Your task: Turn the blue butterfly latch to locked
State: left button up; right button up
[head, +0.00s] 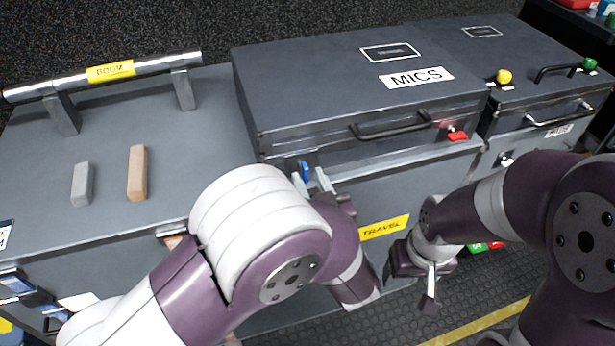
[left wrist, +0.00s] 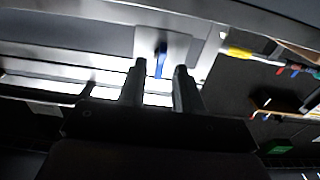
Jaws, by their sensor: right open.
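The blue butterfly latch (head: 305,170) is on the front of the dark MICS case (head: 350,85), below its lid and left of the black handle. Only its small blue wing shows in the head view. In the left wrist view the blue wing (left wrist: 160,62) stands roughly upright on a pale plate. My left gripper (head: 312,181) is open at the latch. Its two fingertips (left wrist: 160,69) are on either side of the wing, with gaps visible; whether either touches it I cannot tell. My right gripper (head: 431,299) is open and empty, pointing down, well to the right.
A red latch (head: 458,135) and a black handle (head: 390,127) are on the same case. A yellow TRAVEL label (head: 384,228) is below. Left, a grey bench carries a BOOM bar (head: 110,71) and two blocks. Floor (head: 400,325) is clear at the front.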

pick_arm(q)
jog(key=shift+x, duration=0.9)
grip_shut()
jog(key=shift+r, duration=0.1)
